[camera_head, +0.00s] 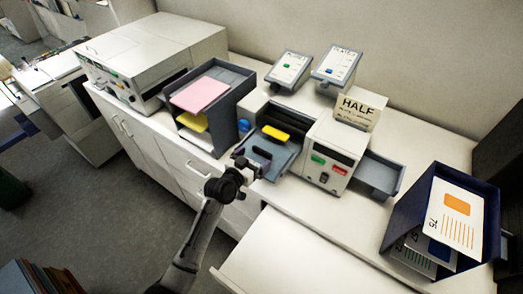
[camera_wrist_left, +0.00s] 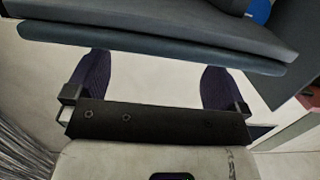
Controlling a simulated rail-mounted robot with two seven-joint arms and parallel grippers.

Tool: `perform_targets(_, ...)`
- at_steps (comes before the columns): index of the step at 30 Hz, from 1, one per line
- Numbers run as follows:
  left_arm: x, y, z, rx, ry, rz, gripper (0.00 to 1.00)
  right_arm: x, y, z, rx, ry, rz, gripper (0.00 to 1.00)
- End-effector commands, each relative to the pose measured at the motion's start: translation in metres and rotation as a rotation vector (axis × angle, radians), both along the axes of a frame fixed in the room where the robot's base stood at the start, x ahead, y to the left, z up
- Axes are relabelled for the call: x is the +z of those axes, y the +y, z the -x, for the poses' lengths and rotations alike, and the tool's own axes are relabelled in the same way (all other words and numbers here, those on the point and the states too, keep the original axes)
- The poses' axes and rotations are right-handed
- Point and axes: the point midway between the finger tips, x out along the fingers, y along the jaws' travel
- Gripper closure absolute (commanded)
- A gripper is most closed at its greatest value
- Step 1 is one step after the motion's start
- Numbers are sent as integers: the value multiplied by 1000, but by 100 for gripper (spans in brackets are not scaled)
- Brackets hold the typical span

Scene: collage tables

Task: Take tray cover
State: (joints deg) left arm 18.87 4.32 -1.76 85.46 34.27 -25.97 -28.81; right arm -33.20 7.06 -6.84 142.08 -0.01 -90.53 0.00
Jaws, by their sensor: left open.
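A small white machine (camera_head: 334,153) with green and red buttons stands on the white counter, with a "HALF" sign on top. A blue-grey tray (camera_head: 285,158) sticks out at its left side, with a yellow piece (camera_head: 275,133) and a dark bar (camera_head: 262,152) on it. I cannot tell which part is the tray cover. My left gripper (camera_head: 243,162) is at the front left edge of this tray. In the left wrist view, its two dark fingers (camera_wrist_left: 155,65) are apart with nothing between them, just short of a blue-grey edge (camera_wrist_left: 150,42). My right gripper is not in view.
A grey paper rack (camera_head: 236,84) with pink and yellow sheets stands left of the tray. A second grey tray (camera_head: 378,174) sticks out at the machine's right. A blue card box (camera_head: 411,205) stands at the right. The front counter (camera_head: 310,255) is bare.

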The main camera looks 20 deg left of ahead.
Motion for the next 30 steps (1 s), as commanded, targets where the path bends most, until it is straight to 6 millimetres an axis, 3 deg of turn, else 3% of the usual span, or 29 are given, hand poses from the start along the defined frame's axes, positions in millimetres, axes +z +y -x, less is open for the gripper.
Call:
perform_targets(6, -4, -8, -30, -1, 1, 0, 0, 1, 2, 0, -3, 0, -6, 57)
perform_targets(12, -7, -12, -47, -1, 0, 0, 0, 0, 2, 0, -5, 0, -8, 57)
perform_targets(29, -9, -14, -54, 0, 0, 0, 0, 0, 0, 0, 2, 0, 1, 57)
perform_targets(30, -9, -14, -54, 0, 0, 0, 4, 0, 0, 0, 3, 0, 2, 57)
